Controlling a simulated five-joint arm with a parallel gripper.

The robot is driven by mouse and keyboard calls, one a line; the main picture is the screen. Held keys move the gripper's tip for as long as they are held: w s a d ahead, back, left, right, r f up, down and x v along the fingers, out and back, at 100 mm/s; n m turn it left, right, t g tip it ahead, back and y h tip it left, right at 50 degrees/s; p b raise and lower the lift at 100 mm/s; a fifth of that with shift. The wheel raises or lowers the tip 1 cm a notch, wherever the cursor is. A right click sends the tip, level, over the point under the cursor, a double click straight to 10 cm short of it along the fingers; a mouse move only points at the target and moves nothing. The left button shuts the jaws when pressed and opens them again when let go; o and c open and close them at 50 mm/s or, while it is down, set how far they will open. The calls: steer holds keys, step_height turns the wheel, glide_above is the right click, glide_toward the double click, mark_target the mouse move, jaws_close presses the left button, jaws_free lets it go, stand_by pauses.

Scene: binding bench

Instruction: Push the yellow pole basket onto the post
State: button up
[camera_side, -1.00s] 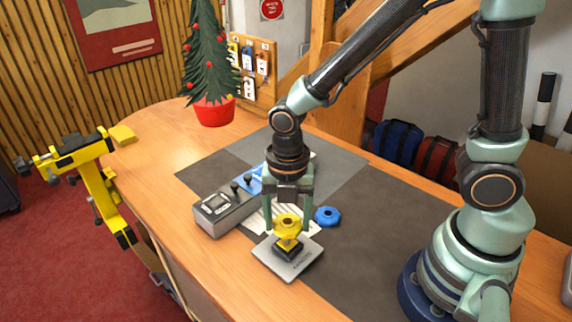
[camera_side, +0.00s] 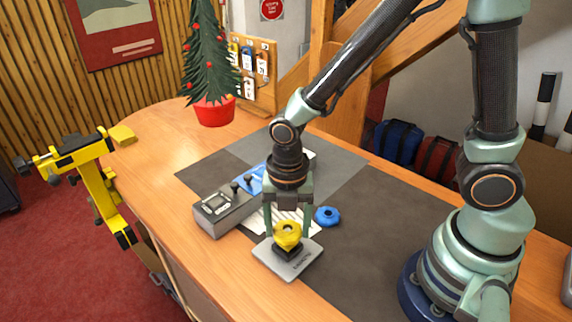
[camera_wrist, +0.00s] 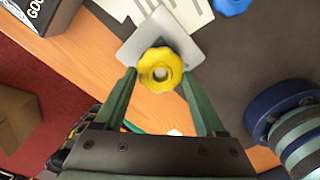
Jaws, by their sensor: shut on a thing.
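The yellow pole basket (camera_side: 288,239) is a lobed ring with a hole in its top. It sits low over the dark post base (camera_side: 288,254) on a grey plate (camera_side: 303,258). The post itself is hidden by the basket in the side view. My gripper (camera_side: 287,233) points down with a finger on each side of the basket, shut on it. In the wrist view the basket (camera_wrist: 160,85) lies between my fingertips, over the grey plate (camera_wrist: 138,47). A pale round centre shows in its hole.
A blue lobed piece (camera_side: 327,216) lies behind the plate to the right. A grey box with a display (camera_side: 217,212) stands to the left. A printed white sheet (camera_wrist: 190,14) lies behind the plate. The dark mat to the right is clear.

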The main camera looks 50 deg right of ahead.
steer(key=shift+f, duration=1.25)
stand_by(0.9)
steer(key=o, duration=1.3)
step_height(320, 180, up, 12)
steer(key=shift+f, duration=0.25)
stand_by(0.5)
